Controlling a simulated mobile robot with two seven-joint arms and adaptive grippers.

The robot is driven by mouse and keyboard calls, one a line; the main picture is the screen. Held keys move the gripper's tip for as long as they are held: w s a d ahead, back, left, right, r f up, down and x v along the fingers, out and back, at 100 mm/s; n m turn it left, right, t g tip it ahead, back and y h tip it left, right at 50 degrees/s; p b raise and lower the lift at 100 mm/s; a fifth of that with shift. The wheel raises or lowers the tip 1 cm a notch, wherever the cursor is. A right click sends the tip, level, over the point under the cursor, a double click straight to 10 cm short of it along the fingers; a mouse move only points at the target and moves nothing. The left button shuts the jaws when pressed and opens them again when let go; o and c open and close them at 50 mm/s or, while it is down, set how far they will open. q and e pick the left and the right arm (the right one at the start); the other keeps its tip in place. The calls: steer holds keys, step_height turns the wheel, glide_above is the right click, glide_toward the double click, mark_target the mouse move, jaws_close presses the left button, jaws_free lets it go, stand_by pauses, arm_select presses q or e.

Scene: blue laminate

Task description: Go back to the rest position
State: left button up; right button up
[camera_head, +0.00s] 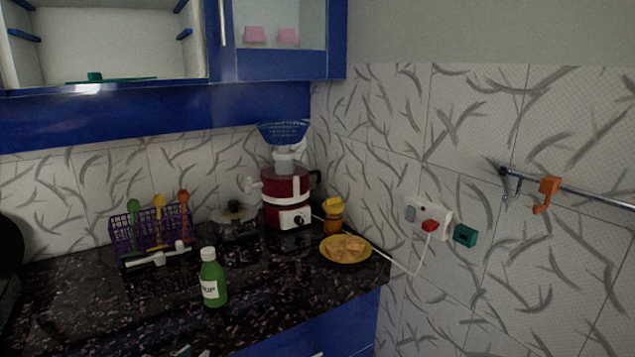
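A small teal and pale piece (183,351) shows at the bottom edge, over the front of the counter. It may be the tip of my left gripper, but too little of it shows to tell whether it is open or shut. My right gripper is not in view. A green syrup bottle (212,278) stands upright on the dark speckled counter (110,305), with nothing touching it.
Behind the bottle are a purple rack (125,232) with spoons, a lidded pot (235,221), a red appliance (281,198) and a yellow plate (345,250) of food. An open blue cabinet (110,45) hangs above. Wall hooks and a rail (590,198) are at right.

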arm_select(q)
steer(key=s+d+f, duration=0.3)
steer(key=s+f, duration=0.2)
steer(key=s, duration=0.3)
steer(key=s+d+f+m+h, duration=0.1)
steer(key=s+d+f, duration=0.1)
steer(key=s+f, duration=0.4)
steer(key=s+d+f+g, duration=0.1)
steer(key=s+d+f, duration=0.2)
steer(key=s, duration=0.8)
step_height(320, 180, down, 2)
steer(key=shift+s+d+f+m+h, duration=0.15)
steer(key=shift+s+d+m+h, duration=0.15)
steer(key=shift+s+m+h, duration=0.1)
